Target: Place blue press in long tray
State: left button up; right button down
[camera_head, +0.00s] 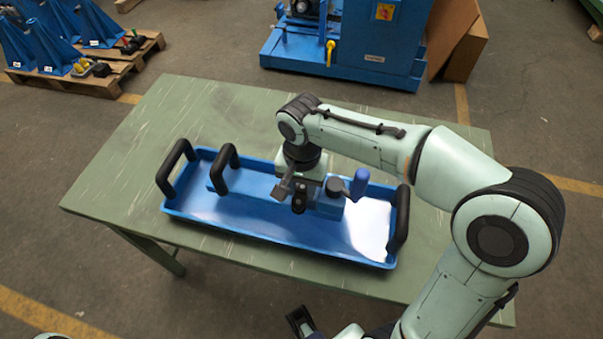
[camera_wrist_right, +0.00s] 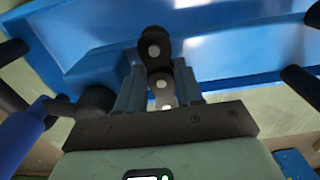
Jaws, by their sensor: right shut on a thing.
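The long blue tray (camera_head: 185,208) lies on the green table, with a black handle at each end. The blue press (camera_head: 329,207) is over the tray's middle and right part, with a blue lever grip (camera_head: 361,183) standing at its right end. My right gripper (camera_head: 299,192) reaches down over it from above. In the right wrist view my right gripper (camera_wrist_right: 160,95) is shut on a dark linked part with pale pins, seemingly part of the press; the blue lever grip (camera_wrist_right: 22,135) shows at left. Whether the press touches the tray floor is hidden.
A black loop handle (camera_head: 228,165) rises at the left end of a blue bar inside the tray. The tray's right handle (camera_head: 401,215) stands close to the lever grip. The green table (camera_head: 110,195) is bare at left. Blue machinery (camera_head: 350,50) stands behind the table.

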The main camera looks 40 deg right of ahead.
jog(key=shift+w+f+b, duration=0.1)
jog(key=shift+f+b, duration=0.4)
jog(key=shift+f, duration=2.2)
jog(key=c, duration=1.1)
grip_release()
jog(key=shift+f, duration=0.2)
jog(key=shift+c, duration=0.2)
jog(key=o, duration=0.4)
jog(key=shift+r, duration=0.15)
notch_tip(320, 180, up, 12)
jog(key=shift+p, duration=1.2)
